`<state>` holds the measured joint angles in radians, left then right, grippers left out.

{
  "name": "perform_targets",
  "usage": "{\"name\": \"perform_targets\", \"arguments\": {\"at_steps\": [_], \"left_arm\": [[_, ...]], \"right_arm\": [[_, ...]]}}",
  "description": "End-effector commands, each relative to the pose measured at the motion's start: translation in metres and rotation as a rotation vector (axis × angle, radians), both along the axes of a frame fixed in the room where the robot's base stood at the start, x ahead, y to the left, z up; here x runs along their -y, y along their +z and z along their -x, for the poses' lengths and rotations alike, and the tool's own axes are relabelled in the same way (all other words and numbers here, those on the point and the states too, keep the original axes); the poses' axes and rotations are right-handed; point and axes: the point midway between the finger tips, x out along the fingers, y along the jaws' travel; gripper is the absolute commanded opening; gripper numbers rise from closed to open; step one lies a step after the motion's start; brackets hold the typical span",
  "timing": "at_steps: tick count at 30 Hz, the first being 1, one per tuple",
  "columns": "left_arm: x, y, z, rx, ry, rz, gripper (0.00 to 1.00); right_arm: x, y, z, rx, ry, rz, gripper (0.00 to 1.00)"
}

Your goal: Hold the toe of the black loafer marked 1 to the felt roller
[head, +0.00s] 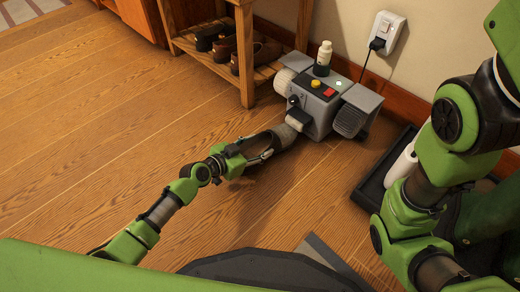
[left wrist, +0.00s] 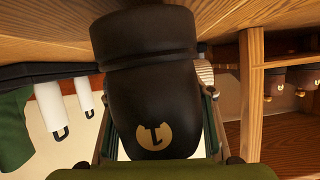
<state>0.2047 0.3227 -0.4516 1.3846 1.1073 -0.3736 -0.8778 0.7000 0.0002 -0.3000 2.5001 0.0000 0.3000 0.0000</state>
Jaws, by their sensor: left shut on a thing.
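The black loafer (left wrist: 150,90) fills the middle of the left wrist view, with a gold disc marked 1 on it. In the head view the dark loafer (head: 285,134) extends from my left gripper (head: 262,148) toward the front of the grey polishing machine. My left gripper is shut on the loafer; its fingers show on both sides of it in the left wrist view (left wrist: 158,130). The machine (head: 318,100) has a pale roller (head: 296,63) on its left and a dark grey roller (head: 352,121) on its right. Whether the loafer touches the machine is unclear. My right gripper is out of view.
A wooden rack (head: 247,55) with dark shoes (head: 258,52) stands behind and left of the machine. A bottle (head: 323,55) stands on the machine. A black tray (head: 371,188) with a white item (head: 402,163) lies at right. The wooden floor at left is clear.

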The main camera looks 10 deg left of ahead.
Motion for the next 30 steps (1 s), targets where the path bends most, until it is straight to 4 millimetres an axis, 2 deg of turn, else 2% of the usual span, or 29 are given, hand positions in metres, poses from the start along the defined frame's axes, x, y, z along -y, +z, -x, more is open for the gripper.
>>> {"name": "perform_targets", "arguments": {"at_steps": [16, 30], "left_arm": [[-0.005, 0.005, -0.006, 0.006, 0.002, 0.003, 0.16], [0.008, 0.005, 0.004, 0.006, 0.001, 0.004, 0.16]], "right_arm": [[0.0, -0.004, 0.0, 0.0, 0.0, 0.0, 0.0], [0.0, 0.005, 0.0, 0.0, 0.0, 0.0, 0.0]]}}
